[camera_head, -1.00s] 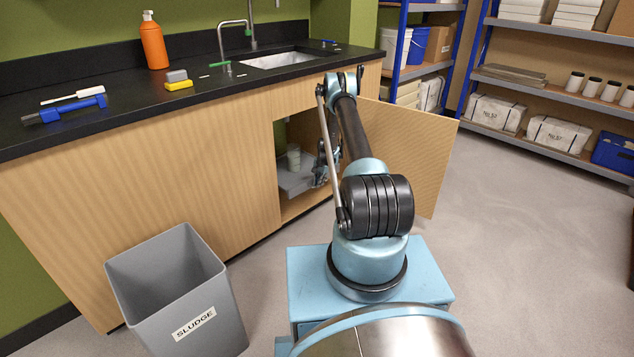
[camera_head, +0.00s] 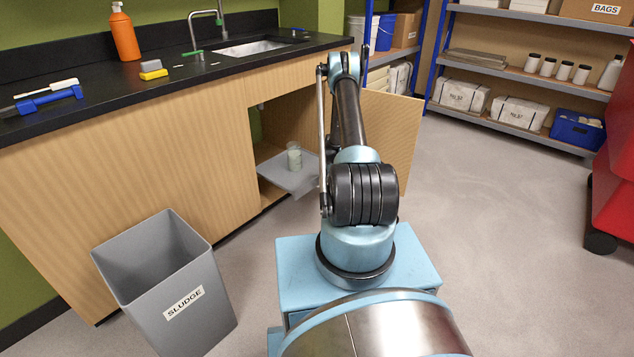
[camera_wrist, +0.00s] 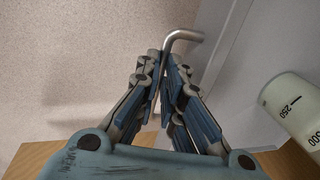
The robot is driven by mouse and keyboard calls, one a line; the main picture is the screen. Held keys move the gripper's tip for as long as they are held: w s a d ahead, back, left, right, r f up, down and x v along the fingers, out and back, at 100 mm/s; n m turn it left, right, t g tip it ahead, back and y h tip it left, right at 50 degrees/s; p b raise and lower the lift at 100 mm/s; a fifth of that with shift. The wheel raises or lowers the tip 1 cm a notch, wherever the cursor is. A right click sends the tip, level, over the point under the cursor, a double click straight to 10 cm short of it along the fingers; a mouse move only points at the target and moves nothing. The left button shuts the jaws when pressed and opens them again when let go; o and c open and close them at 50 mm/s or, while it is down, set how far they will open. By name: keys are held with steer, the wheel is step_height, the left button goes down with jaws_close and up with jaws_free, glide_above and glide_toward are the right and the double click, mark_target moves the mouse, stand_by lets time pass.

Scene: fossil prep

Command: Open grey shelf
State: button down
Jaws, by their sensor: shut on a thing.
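The grey shelf (camera_head: 277,174) sits low inside the cabinet under the sink and sticks out past the cabinet front in the head view. Its flat grey surface (camera_wrist: 232,92) also shows in the wrist view. A bent metal handle (camera_wrist: 182,36) stands at its edge. My gripper (camera_wrist: 165,66) is shut on the handle, with the bar between its fingers. In the head view my arm hides the gripper. A marked pale container (camera_head: 294,158) stands upright on the shelf; its scale shows at the right of the wrist view (camera_wrist: 290,102).
The wooden cabinet door (camera_head: 396,135) stands open to the right, behind my arm. A grey sludge bin (camera_head: 175,290) stands on the floor at left. A red wheeled unit (camera_head: 615,170) is at the right edge. The floor between arm and back shelves is clear.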

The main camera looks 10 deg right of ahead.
steer(key=shift+d+f, duration=0.15)
steer(key=shift+d, duration=0.25)
steer(key=shift+a, duration=0.1)
steer(key=c, duration=1.7)
jaws_free()
steer(key=shift+a+f, duration=0.15)
steer(key=shift+a, duration=0.15)
steer(key=shift+s, duration=0.1)
steer(key=r, duration=0.4)
steer(key=s+d+r, duration=0.1)
steer(key=r, duration=0.7)
steer(key=shift+s+d, duration=0.3)
steer(key=shift+s, duration=0.05)
